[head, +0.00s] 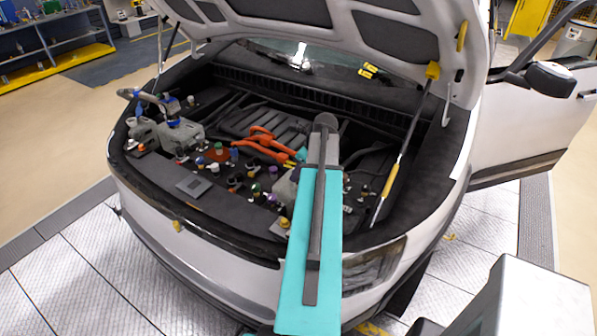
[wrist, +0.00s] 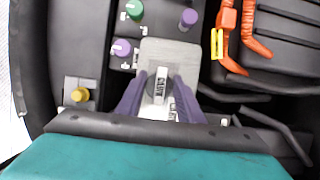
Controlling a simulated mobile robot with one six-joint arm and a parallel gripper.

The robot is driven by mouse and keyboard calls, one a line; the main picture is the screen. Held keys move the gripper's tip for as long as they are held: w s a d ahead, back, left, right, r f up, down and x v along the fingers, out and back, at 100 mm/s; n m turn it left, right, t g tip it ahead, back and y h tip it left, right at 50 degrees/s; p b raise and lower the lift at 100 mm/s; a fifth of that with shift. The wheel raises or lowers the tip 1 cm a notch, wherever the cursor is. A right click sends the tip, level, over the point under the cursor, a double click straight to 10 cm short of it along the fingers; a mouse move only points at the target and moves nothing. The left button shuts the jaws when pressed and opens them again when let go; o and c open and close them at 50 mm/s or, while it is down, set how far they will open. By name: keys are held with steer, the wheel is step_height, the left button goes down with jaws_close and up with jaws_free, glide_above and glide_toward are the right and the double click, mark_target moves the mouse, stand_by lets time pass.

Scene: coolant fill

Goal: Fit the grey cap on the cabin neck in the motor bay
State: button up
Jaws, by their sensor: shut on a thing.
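In the wrist view, my gripper (wrist: 160,84) is shut on the dark grey cap (wrist: 152,92), which sits between the two purplish fingertips. A white label stands out at the cap. The cap is over a pale grey tank (wrist: 170,50) in the motor bay. The cabin neck is hidden under the cap and fingers, so I cannot tell whether the cap touches it or is seated. In the head view, my teal arm reaches into the bay and covers most of the gripper and cap.
In the wrist view, green (wrist: 134,9) and purple (wrist: 122,47) caps stand left of the tank, another purple one (wrist: 189,17) above right, and a yellow cap (wrist: 79,94) farther left. Orange cables (head: 264,141) cross the bay. The raised hood (head: 300,15) and its strut (head: 405,135) bound the space.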

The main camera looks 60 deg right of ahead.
steer(key=shift+f+b, duration=0.4)
steer(key=shift+f, duration=1.05)
stand_by(0.8)
steer(key=o, duration=1.1)
steer(key=shift+s+r, duration=0.1)
steer(key=shift+r, duration=0.1)
steer(key=b+v, duration=0.4)
steer(key=v, duration=0.9)
steer(key=shift+r, duration=0.2)
